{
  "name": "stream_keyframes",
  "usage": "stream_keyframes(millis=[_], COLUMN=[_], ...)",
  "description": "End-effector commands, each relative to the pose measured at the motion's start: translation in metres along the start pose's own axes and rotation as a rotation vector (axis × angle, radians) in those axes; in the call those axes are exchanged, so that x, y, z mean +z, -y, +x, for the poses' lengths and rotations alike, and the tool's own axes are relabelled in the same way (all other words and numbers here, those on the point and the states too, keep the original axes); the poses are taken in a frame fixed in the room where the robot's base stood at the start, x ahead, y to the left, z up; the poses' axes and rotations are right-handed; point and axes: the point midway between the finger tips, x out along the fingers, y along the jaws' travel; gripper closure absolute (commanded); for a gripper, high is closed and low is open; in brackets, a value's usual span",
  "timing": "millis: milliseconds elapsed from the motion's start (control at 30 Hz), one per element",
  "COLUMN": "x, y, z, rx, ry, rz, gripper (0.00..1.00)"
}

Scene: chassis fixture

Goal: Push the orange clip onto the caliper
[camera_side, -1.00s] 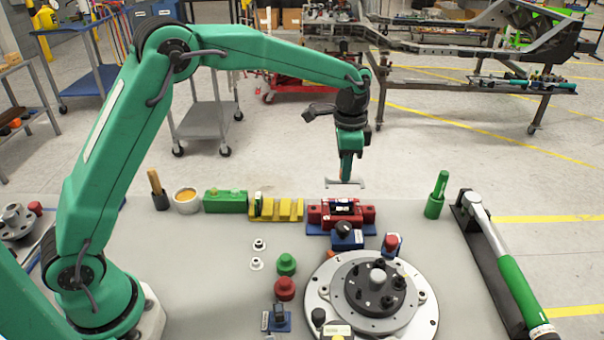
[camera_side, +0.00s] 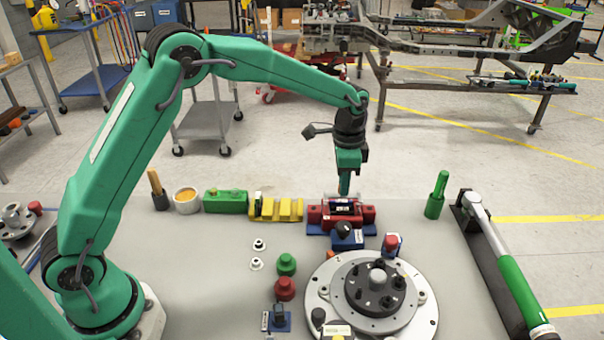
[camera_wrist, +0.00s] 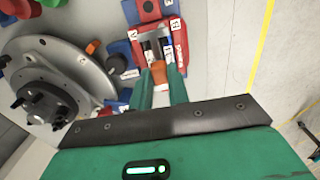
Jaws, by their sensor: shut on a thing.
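The red caliper (camera_side: 357,214) sits on a blue base at the back of the table. In the wrist view the caliper (camera_wrist: 136,37) has numbered white labels and an open slot in its middle. My gripper (camera_side: 344,192) points straight down just over the caliper. In the wrist view my gripper (camera_wrist: 159,74) is shut on the orange clip (camera_wrist: 158,70), which shows between the fingertips at the near end of the slot. I cannot tell whether the clip touches the caliper. In the side view the clip cannot be made out.
A blue block with a black knob (camera_side: 346,239) stands in front of the caliper. A round grey hub (camera_side: 424,318) lies nearer. A yellow stepped block (camera_side: 289,210) is to the left. A green handle (camera_side: 436,196) stands to the right, beside a torque wrench (camera_side: 515,285).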

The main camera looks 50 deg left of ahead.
Motion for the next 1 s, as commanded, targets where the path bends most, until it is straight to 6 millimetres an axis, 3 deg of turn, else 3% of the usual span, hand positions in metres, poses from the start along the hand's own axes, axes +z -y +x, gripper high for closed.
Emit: stream_keyframes(millis=[1000], x=[0.0], y=[0.0], z=[0.017], rx=[0.001], ry=[0.001], rz=[0.0], gripper=[1.0])
